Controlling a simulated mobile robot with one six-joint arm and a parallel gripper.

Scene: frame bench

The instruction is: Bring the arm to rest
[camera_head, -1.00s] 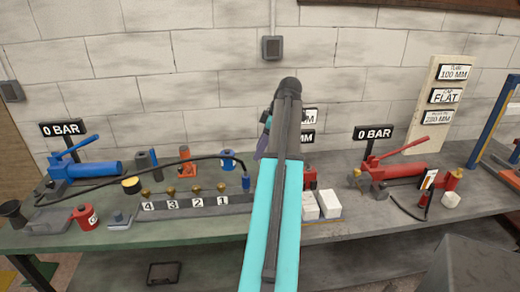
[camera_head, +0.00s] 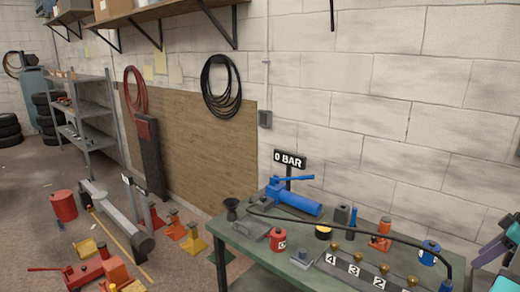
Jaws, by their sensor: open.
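My arm shows only at the right edge of the head view, cut off by the frame, as teal and dark grey parts. My gripper (camera_head: 488,252), a dark grey and purplish end piece, is partly seen there, over the right part of the bench (camera_head: 262,268). It is open, and I see nothing held in it. The rest of the arm is out of view.
The bench carries a blue hand pump (camera_head: 292,198), a 0 BAR sign (camera_head: 290,159), a red cylinder (camera_head: 278,240), a black hose and numbered brass fittings. On the floor at left are a red can (camera_head: 64,205), jack stands and a grey beam.

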